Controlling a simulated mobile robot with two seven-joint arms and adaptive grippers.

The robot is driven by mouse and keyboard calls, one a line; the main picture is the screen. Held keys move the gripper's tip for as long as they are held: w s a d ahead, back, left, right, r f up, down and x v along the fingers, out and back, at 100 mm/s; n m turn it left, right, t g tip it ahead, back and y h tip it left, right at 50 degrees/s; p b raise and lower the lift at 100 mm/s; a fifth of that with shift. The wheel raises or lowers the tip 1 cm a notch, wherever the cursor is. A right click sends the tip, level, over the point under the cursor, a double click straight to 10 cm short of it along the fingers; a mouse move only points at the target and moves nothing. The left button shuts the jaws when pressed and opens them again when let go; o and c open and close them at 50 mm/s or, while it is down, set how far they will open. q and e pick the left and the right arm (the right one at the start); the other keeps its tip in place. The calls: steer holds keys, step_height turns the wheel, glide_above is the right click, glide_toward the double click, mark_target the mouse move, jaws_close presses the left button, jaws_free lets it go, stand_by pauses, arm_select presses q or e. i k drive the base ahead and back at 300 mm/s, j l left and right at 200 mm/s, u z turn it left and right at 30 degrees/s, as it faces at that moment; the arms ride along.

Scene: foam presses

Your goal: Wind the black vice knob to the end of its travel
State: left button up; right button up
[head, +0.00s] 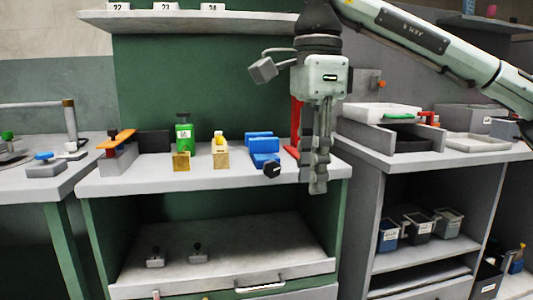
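A blue vice (263,147) sits near the front edge of the grey worktop. Its black knob (272,169) faces the front at the worktop's edge. My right gripper (313,184) points down just to the right of the vice and knob. It is apart from the knob in the picture. Its fingers are seen nearly side-on and overlap, so I cannot tell whether they are open or shut; nothing shows between them. My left gripper is not in view.
A red upright part (295,128) stands partly hidden behind my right gripper. Trays (382,112) lie on the right counter. A shelf (190,20) hangs above.

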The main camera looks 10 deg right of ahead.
mark_target(271, 169)
steer(key=i, duration=1)
